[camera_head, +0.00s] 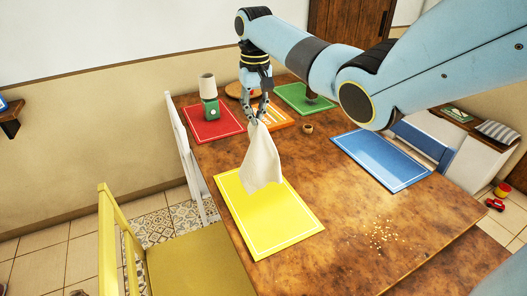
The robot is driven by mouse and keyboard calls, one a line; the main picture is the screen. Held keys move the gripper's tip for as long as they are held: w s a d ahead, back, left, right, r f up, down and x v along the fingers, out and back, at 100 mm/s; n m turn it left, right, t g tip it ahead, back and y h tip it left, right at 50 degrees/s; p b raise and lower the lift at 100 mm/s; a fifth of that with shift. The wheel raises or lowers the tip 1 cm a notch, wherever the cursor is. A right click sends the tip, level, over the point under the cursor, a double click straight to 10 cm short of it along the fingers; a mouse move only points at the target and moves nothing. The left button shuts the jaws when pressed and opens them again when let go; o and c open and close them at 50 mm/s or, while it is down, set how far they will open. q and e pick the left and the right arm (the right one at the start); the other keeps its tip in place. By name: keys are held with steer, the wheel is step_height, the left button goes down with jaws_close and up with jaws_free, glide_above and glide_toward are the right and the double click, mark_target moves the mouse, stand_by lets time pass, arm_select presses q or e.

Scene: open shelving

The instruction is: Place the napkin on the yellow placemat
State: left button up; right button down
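My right gripper (259,106) is shut on a white napkin (262,160) and holds it by its top end. The napkin hangs down in front of the far part of the yellow placemat (272,226). I cannot tell whether its lower edge touches the placemat. The placemat lies flat on the near left part of the brown wooden table (330,200). My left gripper is not in view.
A red placemat (194,127) with a green and white object (209,100), an orange placemat (284,116), a green placemat (290,95) and a blue placemat (383,158) lie on the table. Crumbs (381,235) lie near right. A yellow chair (200,268) stands left.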

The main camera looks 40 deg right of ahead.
arm_select(q)
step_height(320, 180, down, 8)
steer(key=b, duration=0.8)
steer(key=shift+b, duration=0.35)
arm_select(e)
step_height(320, 180, down, 7)
steer(key=s+d+n, duration=0.1)
steer(key=shift+d+f, duration=0.2)
steer(key=shift+d, duration=0.2)
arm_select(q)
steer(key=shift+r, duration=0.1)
